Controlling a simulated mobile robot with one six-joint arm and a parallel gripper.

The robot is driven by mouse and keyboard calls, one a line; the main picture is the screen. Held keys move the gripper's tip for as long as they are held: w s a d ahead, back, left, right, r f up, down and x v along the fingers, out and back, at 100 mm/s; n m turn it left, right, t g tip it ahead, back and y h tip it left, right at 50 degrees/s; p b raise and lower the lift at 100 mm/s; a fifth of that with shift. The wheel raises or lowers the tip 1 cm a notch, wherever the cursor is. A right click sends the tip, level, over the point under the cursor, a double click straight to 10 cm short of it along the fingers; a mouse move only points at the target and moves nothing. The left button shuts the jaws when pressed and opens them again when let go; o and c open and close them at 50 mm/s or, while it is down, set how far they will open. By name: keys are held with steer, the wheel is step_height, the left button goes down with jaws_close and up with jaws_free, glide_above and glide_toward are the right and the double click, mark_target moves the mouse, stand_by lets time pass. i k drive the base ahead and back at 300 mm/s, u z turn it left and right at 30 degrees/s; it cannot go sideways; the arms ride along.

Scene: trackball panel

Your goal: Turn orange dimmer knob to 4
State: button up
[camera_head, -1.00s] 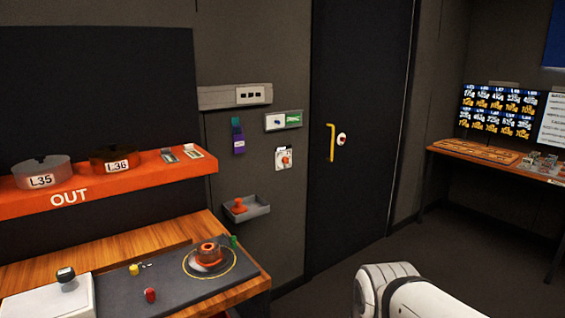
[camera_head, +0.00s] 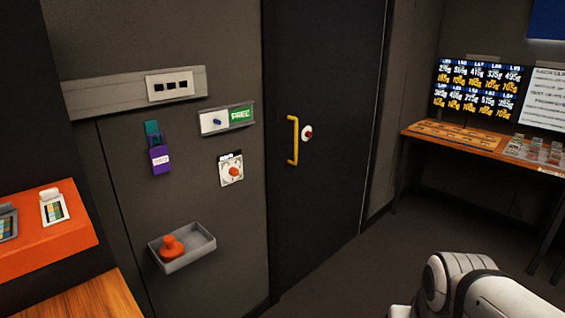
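The orange dimmer knob (camera_head: 233,172) sits on a small white dial plate (camera_head: 226,180) on the dark wall, left of the door. The markings around the dial are too small to read, so I cannot tell its setting. Part of my white arm shows at the bottom right, well apart from the knob. My gripper is outside the view.
A grey wall tray (camera_head: 192,256) with an orange object (camera_head: 172,247) juts out below the knob. A switch plate with a green label (camera_head: 241,115) is above it. The black door (camera_head: 335,220) has a yellow handle (camera_head: 293,140). An orange shelf (camera_head: 45,240) and wooden counter (camera_head: 95,298) stand left. Floor (camera_head: 385,265) is clear before the door.

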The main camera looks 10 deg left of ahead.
mark_target(233, 171)
steer(key=u, duration=0.1)
steer(key=i, duration=1)
steer(key=u, duration=0.4)
steer(key=k, duration=0.8)
steer(key=u, duration=0.2)
steer(key=i, duration=0.8)
steer(key=z, duration=0.05)
